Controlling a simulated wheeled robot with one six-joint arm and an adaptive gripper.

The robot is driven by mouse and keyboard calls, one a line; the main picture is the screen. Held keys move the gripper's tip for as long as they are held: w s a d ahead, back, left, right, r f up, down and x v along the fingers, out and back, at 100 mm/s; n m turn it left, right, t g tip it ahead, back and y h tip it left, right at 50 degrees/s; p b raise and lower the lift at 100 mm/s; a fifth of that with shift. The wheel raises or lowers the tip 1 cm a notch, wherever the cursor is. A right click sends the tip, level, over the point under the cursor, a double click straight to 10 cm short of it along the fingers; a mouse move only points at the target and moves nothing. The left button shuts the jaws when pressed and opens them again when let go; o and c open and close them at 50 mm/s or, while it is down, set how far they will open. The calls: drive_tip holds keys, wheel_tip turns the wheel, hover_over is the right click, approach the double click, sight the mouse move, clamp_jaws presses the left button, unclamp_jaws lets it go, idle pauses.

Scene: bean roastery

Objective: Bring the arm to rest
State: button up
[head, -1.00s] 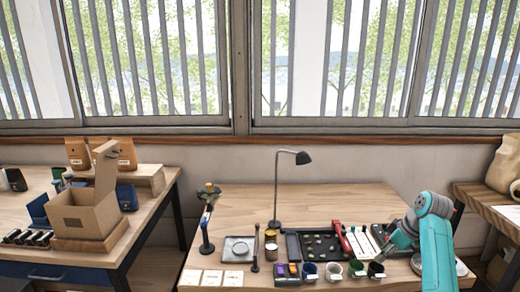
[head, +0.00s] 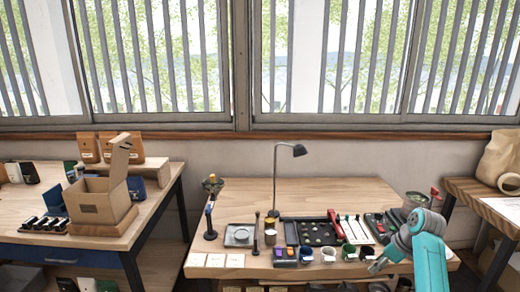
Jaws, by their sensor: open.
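My gripper (head: 376,266) is at the front right edge of the middle wooden table (head: 290,192), at the end of my teal and grey arm (head: 428,248). It points left and down, near the row of small cups. It is open, and I see nothing held in it. The gripper is small in the picture, and its fingers are hard to make out. My arm hides part of the table's right front corner.
Small cups (head: 329,253) stand along the table's front edge. Behind them are a dark tray (head: 291,232) and a red-handled tool (head: 336,224). A black lamp (head: 299,151) stands at the back. A cardboard box (head: 96,208) is on the left table. The table's back is clear.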

drive_tip(key=s+a+f+m+t, duration=0.1)
drive_tip(key=s+a+f, duration=0.2)
drive_tip(key=f, duration=0.4)
drive_tip(key=s+a+f+m+t+h, duration=0.1)
drive_tip(key=s+a+f, duration=0.1)
drive_tip(key=s+f, duration=0.3)
drive_tip(key=s+a+f+m+t, duration=0.1)
drive_tip(key=s+a+f, duration=0.15)
drive_tip(key=f, duration=0.55)
drive_tip(key=s+a+f+m+t+h, duration=0.1)
drive_tip(key=s+a+f, duration=0.25)
drive_tip(key=s, duration=0.45)
drive_tip(key=s+a+f+m+t+h, duration=0.1)
drive_tip(key=s+a+f, duration=0.25)
drive_tip(key=s, duration=0.55)
drive_tip(key=s+a+r+m+t, duration=0.15)
drive_tip(key=s+r, duration=0.25)
drive_tip(key=s, duration=0.6)
drive_tip(key=s+a+r+m+t, duration=0.1)
drive_tip(key=s+a+r+t, duration=0.15)
drive_tip(key=s, duration=0.75)
drive_tip(key=s+r+t, duration=0.1)
drive_tip(key=s+r, duration=0.5)
drive_tip(key=r, duration=0.3)
drive_tip(key=s+r+t, duration=0.1)
drive_tip(key=s+r, duration=0.6)
drive_tip(key=r, duration=0.2)
drive_tip(key=shift+a+r+m, duration=0.35)
drive_tip(key=shift+a+m, duration=0.1)
